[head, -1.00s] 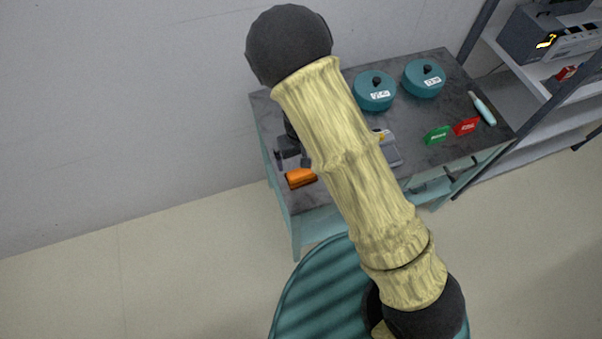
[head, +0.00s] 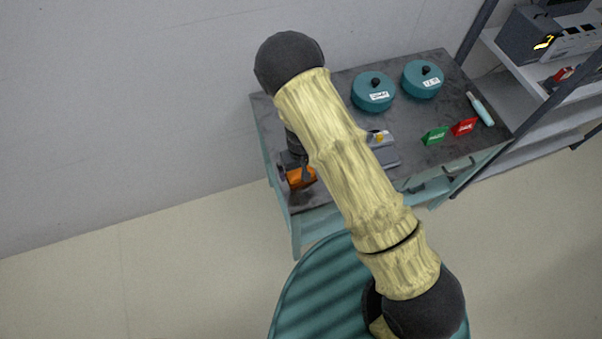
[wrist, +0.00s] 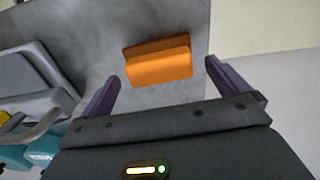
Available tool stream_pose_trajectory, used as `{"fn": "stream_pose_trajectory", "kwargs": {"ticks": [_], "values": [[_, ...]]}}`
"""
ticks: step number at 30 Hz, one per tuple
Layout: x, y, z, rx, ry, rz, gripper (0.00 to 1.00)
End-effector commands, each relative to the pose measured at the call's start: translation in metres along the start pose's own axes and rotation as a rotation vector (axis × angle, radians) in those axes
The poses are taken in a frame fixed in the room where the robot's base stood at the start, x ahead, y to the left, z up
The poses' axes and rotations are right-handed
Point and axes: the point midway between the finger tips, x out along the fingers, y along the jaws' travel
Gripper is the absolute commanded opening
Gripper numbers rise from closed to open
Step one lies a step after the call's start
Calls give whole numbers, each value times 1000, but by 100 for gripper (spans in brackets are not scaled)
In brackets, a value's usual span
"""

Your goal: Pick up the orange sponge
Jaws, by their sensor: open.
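The orange sponge (wrist: 158,66) lies on the grey cart top, and in the wrist view it sits between and just beyond my two open fingers. My gripper (wrist: 162,80) is open and empty, with one finger to each side of the sponge. In the head view the sponge (head: 301,178) is at the left front part of the cart top, partly hidden by my gripper (head: 298,172), which is over it. I cannot tell whether the fingers touch the sponge.
The cart top (head: 400,158) also bears two teal lidded pots (head: 372,92), a green box (head: 434,136), a red box (head: 464,127), a light teal-handled item (head: 481,108) and a grey device (head: 382,146) right of the sponge. A shelf (head: 545,115) stands at right.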

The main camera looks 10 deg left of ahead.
Motion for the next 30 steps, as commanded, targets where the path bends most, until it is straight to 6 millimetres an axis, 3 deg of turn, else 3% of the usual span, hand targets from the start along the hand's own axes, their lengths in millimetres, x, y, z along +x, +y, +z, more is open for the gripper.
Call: {"fn": "stream_pose_trajectory", "kwargs": {"ticks": [9,25,30], "values": [[29,1,-1,0,0,-1,100],[30,1,-1,0,0,0,100],[30,1,-1,0,0,0,67]]}}
